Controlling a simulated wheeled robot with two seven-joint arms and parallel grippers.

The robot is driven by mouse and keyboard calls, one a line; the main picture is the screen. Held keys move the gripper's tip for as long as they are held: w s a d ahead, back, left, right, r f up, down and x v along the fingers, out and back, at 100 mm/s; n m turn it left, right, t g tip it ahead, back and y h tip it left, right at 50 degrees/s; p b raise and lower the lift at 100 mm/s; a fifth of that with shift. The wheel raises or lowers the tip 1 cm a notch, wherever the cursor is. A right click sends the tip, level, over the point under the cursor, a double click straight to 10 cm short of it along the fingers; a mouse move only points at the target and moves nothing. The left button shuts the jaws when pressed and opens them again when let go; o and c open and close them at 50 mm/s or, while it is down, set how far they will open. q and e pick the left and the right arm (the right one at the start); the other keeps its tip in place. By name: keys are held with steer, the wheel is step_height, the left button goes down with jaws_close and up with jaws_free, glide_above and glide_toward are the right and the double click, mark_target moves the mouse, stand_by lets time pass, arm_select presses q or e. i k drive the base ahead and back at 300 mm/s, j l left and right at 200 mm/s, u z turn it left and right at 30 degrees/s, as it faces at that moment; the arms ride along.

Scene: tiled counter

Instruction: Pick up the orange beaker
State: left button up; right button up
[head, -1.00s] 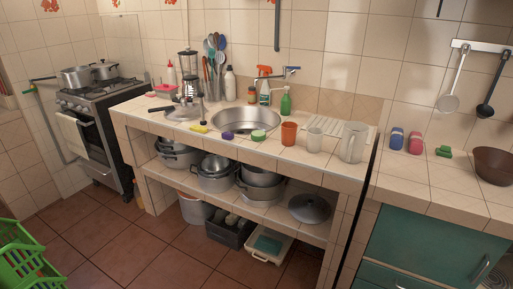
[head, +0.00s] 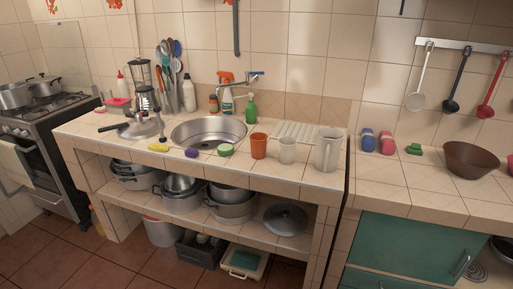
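The orange beaker (head: 259,146) stands upright on the tiled counter (head: 200,167), near its front edge and right of the sink. A white cup (head: 287,151) stands just right of it, and a pale pitcher (head: 327,150) stands further right. Neither of my grippers shows in the head view.
The round sink (head: 209,132) lies behind and left of the beaker. A green round item (head: 226,150), a purple sponge (head: 191,153) and a yellow item (head: 158,147) lie along the front edge. A ribbed drainboard (head: 297,131) is behind. A lower shelf holds several pots.

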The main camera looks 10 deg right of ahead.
mark_target(259, 146)
steer(key=i+j+z, duration=0.1)
steer(key=i+j, duration=0.25)
steer(key=j, duration=0.15)
steer(key=i+j+z, duration=0.1)
steer(key=i+j, duration=0.25)
steer(key=j, duration=0.15)
